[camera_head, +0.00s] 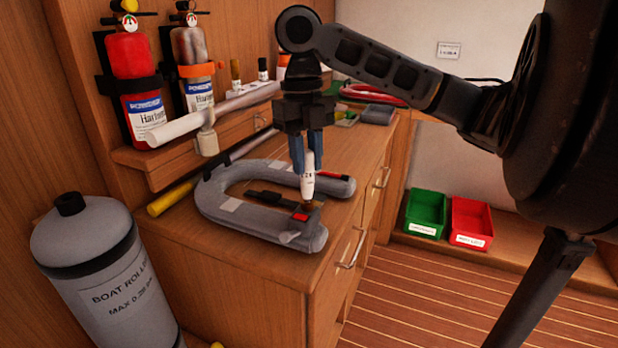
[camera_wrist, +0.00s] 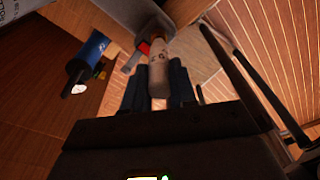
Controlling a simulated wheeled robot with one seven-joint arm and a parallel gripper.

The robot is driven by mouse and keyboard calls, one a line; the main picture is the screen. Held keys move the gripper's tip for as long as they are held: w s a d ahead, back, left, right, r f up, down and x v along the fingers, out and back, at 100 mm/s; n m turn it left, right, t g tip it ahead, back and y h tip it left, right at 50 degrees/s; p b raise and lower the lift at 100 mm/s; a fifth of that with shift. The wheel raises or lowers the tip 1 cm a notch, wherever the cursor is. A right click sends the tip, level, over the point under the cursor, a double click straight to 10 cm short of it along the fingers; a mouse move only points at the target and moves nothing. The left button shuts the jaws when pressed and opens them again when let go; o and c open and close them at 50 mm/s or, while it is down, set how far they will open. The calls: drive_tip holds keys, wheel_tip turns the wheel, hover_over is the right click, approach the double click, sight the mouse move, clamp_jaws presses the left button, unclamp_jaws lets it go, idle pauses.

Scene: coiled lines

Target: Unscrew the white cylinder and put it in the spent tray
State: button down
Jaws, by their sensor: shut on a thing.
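The white cylinder (camera_head: 308,180) stands nearly upright with dark marks on its side and a brownish lower end. My gripper (camera_head: 307,172) points down with its blue fingers shut on the cylinder's upper part. The cylinder also shows between the fingers in the wrist view (camera_wrist: 159,72). Its lower end is at the black fitting with a red tab (camera_head: 300,216) on the grey U-shaped collar (camera_head: 225,207). I cannot tell whether the thread is still engaged. A green tray (camera_head: 426,211) and a red tray (camera_head: 471,220) sit low at the right; their labels are too small to read.
A grey tank (camera_head: 95,265) stands at the front left. Small trays and a coiled red line (camera_head: 372,94) lie at the counter's far end. Slatted floor is clear.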

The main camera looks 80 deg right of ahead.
drive_tip(key=shift+r+p, duration=2.15)
drive_tip(key=shift+r, duration=0.4)
